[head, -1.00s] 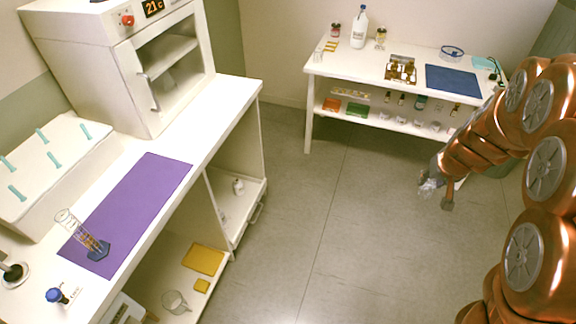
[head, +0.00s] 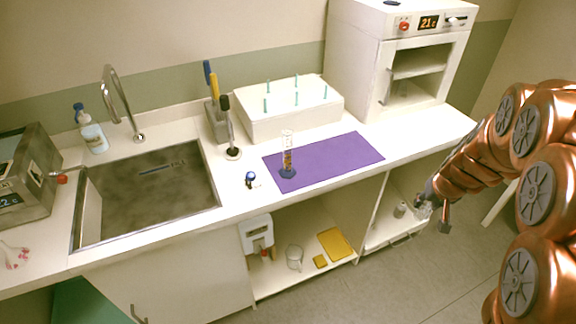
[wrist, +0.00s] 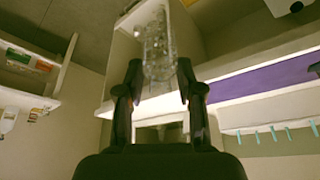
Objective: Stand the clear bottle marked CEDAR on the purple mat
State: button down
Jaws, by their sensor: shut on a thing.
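My gripper (head: 432,203) is at the right of the head view, out in front of the counter and low beside its right end. It is shut on a clear bottle (wrist: 160,50), which shows between the two fingers in the wrist view. I cannot read a CEDAR mark on it. The purple mat (head: 340,158) lies flat on the counter, to the left of my gripper and apart from it. A strip of the mat also shows in the wrist view (wrist: 265,76).
A graduated cylinder (head: 287,160) with a blue base stands on the mat's left part. A blue-capped bottle (head: 250,181) stands left of the mat. A white rack (head: 290,118) with teal pegs is behind it, an oven (head: 400,65) behind right. The mat's middle and right are clear.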

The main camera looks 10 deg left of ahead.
aim_at(337, 153)
jog(key=u, duration=1.25)
jog(key=i, duration=1)
